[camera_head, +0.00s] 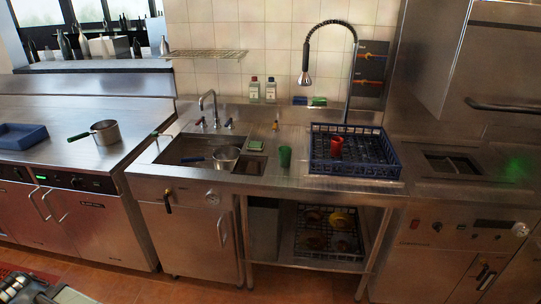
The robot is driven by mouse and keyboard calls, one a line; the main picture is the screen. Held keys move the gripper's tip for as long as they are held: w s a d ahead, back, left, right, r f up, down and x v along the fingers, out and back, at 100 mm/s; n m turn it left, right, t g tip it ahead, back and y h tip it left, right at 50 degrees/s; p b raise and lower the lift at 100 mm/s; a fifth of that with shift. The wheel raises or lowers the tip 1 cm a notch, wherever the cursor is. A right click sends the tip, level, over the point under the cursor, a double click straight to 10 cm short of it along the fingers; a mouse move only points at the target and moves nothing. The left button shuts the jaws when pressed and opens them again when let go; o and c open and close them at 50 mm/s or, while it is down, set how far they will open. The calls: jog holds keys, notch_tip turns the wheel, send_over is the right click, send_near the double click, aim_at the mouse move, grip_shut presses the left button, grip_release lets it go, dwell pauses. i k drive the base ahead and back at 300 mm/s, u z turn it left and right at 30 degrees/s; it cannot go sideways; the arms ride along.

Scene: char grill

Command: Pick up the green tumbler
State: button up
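The green tumbler (285,156) stands upright on the steel counter (262,180) in the middle of the camera_head view. It is between the sink and the blue dish rack. My gripper cannot be made out in this view. Nothing is seen touching the tumbler.
The blue dish rack (393,172) on the right holds a red cup (336,146). A pan (226,157) sits in the sink (180,150) to the left. A hanging spray tap (304,77) is above. A pot (106,132) and blue tray (22,137) are far left.

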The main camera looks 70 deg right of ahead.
aim_at(285, 157)
jog(key=z, duration=0.5)
jog(key=i, duration=0.95)
jog(key=z, duration=0.8)
jog(key=k, duration=0.65)
jog(key=z, duration=0.3)
jog(key=i, duration=0.65)
jog(key=u, duration=0.1)
